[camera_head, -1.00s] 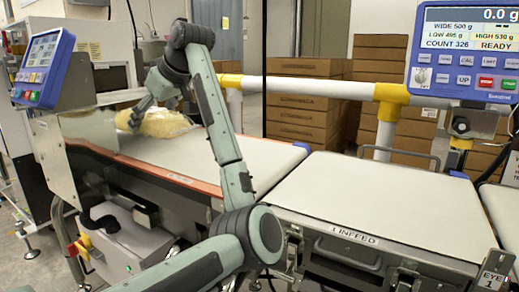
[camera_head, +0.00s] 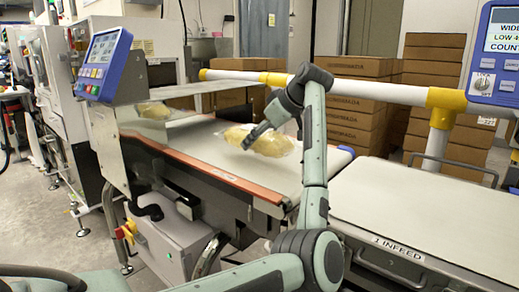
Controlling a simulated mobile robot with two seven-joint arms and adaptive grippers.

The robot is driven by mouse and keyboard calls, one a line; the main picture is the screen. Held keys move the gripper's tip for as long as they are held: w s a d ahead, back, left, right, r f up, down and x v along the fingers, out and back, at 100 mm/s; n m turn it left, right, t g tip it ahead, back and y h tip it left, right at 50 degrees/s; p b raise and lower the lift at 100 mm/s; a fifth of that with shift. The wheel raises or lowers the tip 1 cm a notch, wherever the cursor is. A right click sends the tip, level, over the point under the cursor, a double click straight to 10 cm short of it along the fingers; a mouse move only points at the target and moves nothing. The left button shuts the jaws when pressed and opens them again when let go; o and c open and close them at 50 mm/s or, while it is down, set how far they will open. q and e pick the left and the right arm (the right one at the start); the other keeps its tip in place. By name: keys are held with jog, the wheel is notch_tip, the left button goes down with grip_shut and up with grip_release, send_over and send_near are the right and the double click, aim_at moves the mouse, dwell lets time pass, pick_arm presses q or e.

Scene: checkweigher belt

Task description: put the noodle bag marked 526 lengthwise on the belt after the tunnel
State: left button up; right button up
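The yellowish noodle bag (camera_head: 270,144) in clear wrap is over the pale belt (camera_head: 215,155), to the right of the metal tunnel (camera_head: 150,112). Its long side runs roughly along the belt. I cannot read a number on it, nor tell whether it rests on the belt or hangs just above it. My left gripper (camera_head: 256,135) reaches down onto the bag from above and appears shut on it; its fingers partly cover the bag. My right gripper is not in view.
The infeed belt (camera_head: 430,205) at right is bare. A white and yellow rail (camera_head: 375,90) runs behind the belts, with stacked cartons (camera_head: 360,115) beyond. A blue control panel (camera_head: 104,64) stands by the tunnel. A blue display (camera_head: 497,55) hangs at upper right.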

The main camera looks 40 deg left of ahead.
aim_at(273, 136)
pick_arm(q)
notch_tip(273, 136, down, 4)
jog(key=shift+r, duration=0.15)
jog(key=o, duration=1.6)
jog(key=shift+o, duration=0.2)
jog(key=v, duration=1.2)
